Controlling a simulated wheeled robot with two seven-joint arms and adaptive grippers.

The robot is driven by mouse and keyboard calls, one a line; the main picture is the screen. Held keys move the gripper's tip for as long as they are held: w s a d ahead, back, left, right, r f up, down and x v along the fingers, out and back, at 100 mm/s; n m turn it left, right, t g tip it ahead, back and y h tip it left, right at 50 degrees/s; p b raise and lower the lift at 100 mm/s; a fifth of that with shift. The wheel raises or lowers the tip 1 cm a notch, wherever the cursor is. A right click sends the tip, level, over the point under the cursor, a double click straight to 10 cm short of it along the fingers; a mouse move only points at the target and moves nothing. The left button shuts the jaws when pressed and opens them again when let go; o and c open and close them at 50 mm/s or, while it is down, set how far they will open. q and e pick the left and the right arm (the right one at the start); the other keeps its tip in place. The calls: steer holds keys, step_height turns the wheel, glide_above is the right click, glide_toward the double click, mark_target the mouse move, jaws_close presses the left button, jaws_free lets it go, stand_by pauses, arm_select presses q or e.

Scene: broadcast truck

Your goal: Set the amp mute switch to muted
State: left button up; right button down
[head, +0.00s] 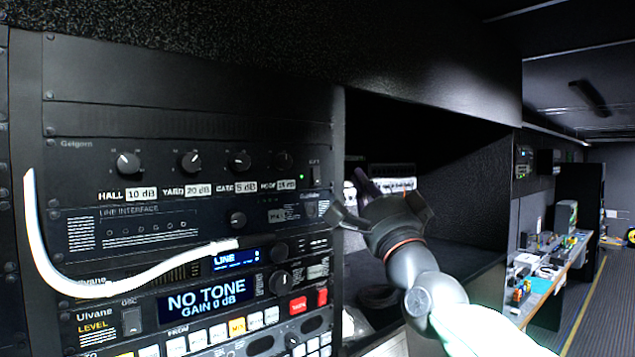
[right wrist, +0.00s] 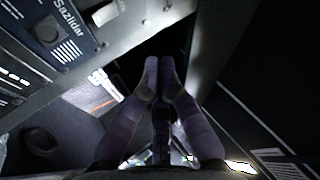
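The amp panel (head: 75,165) is the black rack unit with a row of several knobs marked HALL, YARD, GATE and ROOF. At its right end is a small dark switch (head: 315,173) with a green light beside it; its small label and its position are too small to read. My right gripper (head: 361,177) is to the right of the switch, apart from it, in front of the dark opening beside the rack. In the right wrist view its two fingertips (right wrist: 160,65) are together with nothing between them. My left gripper is not in view.
A line interface unit (head: 75,228) sits under the amp, and a tone unit with a NO TONE display (head: 205,300) is lower. A white cable (head: 75,287) loops across the rack's left side. A workbench (head: 550,285) stands far right beside an open aisle.

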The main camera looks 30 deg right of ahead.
steer(key=p, duration=0.2)
glide_toward(320, 171)
step_height(320, 171, up, 3)
steer(key=w+d, duration=0.2)
steer(key=shift+w+a, duration=0.1)
steer(key=shift+w, duration=0.75)
stand_by(0.6)
steer(key=shift+w+b, duration=0.45)
steer(key=shift+w, duration=0.25)
stand_by(0.6)
steer(key=shift+s+b, duration=0.65)
steer(key=shift+s, duration=0.15)
